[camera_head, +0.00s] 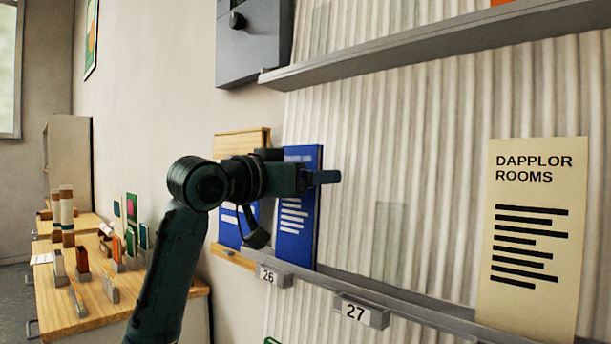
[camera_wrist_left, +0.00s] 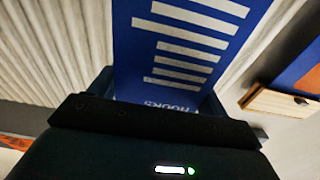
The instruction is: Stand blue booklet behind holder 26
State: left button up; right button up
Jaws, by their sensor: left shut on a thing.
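The blue booklet (camera_head: 296,215), with white lines of print, stands upright against the ribbed wall panel. Its lower end is at the grey ledge, by holder 26 (camera_head: 272,277); I cannot tell whether it rests fully behind the holder's lip. My left gripper (camera_head: 322,178) is shut on the booklet near its top. In the left wrist view the booklet (camera_wrist_left: 185,45) runs away from between the fingers, with its printed face showing. The gripper and wrist hide part of its upper edge. My right gripper is not in view.
Holder 27 (camera_head: 360,312) is to the right on the same ledge. A cream "Dapplor Rooms" sheet (camera_head: 534,240) stands further right. A wooden board (camera_head: 240,144) with another blue sheet (camera_head: 229,228) is just left. An upper shelf (camera_head: 420,45) crosses above. Tables (camera_head: 60,318) with small items stand at left.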

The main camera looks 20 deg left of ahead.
pick_arm(q)
jog(key=o, duration=1.3)
jog(key=shift+o, duration=0.2)
jog(key=b+v, duration=0.2)
jog(key=v, duration=1.1)
jog(key=shift+a, duration=0.1)
